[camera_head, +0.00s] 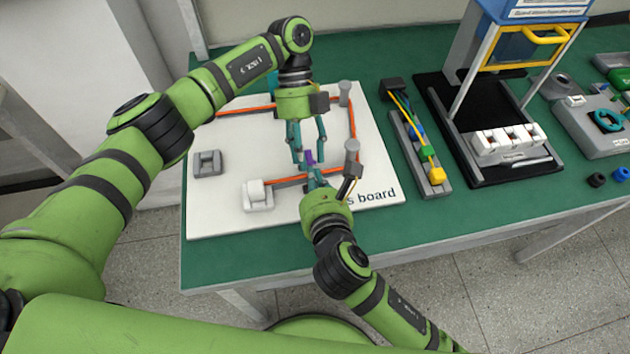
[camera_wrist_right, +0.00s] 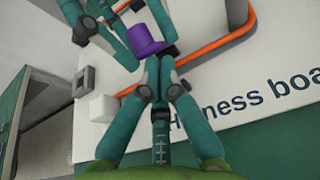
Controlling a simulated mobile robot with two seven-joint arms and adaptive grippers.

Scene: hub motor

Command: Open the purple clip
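The purple clip (camera_head: 309,158) is small and upright over the white harness board (camera_head: 225,215). In the right wrist view the clip (camera_wrist_right: 148,40) shows a rounded body and wider lower rim. My right gripper (camera_head: 312,172) comes from the front; its fingertips (camera_wrist_right: 160,62) are together at the clip's lower rim. I cannot tell whether they pinch part of it. My left gripper (camera_head: 307,150) points down just behind the clip, fingers spread and empty. Its fingers also show beside the clip in the right wrist view (camera_wrist_right: 112,30). The clip's lower part is hidden.
An orange cable (camera_head: 353,118) runs around grey posts (camera_head: 345,92) on the board. A white-topped holder (camera_head: 257,195) and a grey block (camera_head: 207,164) stand at the left. A tray of coloured parts (camera_head: 420,150) and a black-based stand (camera_head: 500,175) lie right of the board.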

